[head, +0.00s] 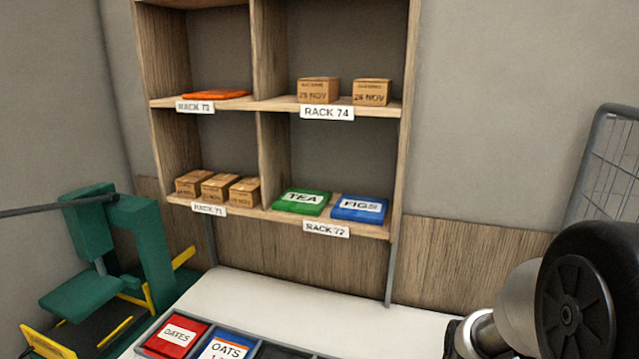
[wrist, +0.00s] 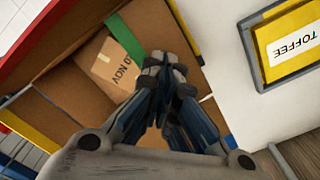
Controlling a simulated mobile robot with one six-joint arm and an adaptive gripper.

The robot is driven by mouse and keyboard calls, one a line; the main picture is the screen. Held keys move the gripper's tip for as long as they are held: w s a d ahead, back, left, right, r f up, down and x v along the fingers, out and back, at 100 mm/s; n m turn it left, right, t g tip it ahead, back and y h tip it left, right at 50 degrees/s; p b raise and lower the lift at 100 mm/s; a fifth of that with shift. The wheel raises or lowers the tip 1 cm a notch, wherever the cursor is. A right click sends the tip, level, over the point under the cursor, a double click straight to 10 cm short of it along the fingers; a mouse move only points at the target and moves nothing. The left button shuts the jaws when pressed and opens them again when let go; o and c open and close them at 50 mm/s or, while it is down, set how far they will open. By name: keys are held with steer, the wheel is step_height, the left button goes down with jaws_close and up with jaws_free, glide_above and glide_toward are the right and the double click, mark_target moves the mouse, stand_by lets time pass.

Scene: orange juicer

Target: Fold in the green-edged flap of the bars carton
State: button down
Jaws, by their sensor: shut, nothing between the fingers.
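The open bars carton (wrist: 75,90) shows in the wrist view, with brown inner walls and coloured flap edges. Its green-edged flap (wrist: 155,25) is at the top, with the green strip (wrist: 121,34) running along its side toward the opening. A small brown box (wrist: 108,62) printed with NOV lies inside. My gripper (wrist: 166,66) is shut and empty over the carton, its tips close to the lower end of the green strip. I cannot tell whether they touch the flap. The gripper hides part of the carton. Neither carton nor gripper shows in the head view.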

steer(key=shift+f+b, duration=0.55)
steer(key=shift+f, duration=0.3)
step_height(320, 180, up, 8)
steer(key=p, duration=0.6)
steer(key=shift+r+p, duration=0.1)
steer(key=shift+p, duration=0.25)
